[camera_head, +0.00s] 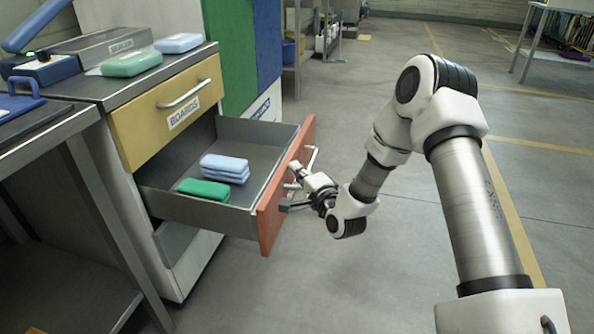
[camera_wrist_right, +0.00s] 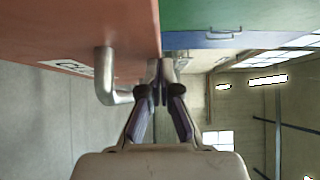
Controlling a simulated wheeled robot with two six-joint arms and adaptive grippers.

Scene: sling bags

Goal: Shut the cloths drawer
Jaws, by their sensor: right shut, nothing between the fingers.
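The cloths drawer (camera_head: 205,212) stands pulled out of the cabinet, below the yellow drawer. It holds a stack of light blue cloths (camera_head: 225,165) and green cloths (camera_head: 204,188). Its orange-red front (camera_head: 268,222) faces right and has a metal handle (camera_head: 311,158); in the right wrist view the handle (camera_wrist_right: 104,75) is left of the fingers. My right gripper (camera_head: 291,190) is shut and empty, close to the outer face of the front beside the handle. Whether its fingertips (camera_wrist_right: 161,72) touch the front, I cannot tell. My left gripper is not in view.
The yellow boards drawer (camera_head: 168,112) above is closed. Green and light blue packs (camera_head: 131,64) lie on the cabinet top by a sealer. A metal table (camera_head: 60,150) stands at the left. A green and blue cabinet (camera_head: 240,50) stands behind. The floor at the right is clear.

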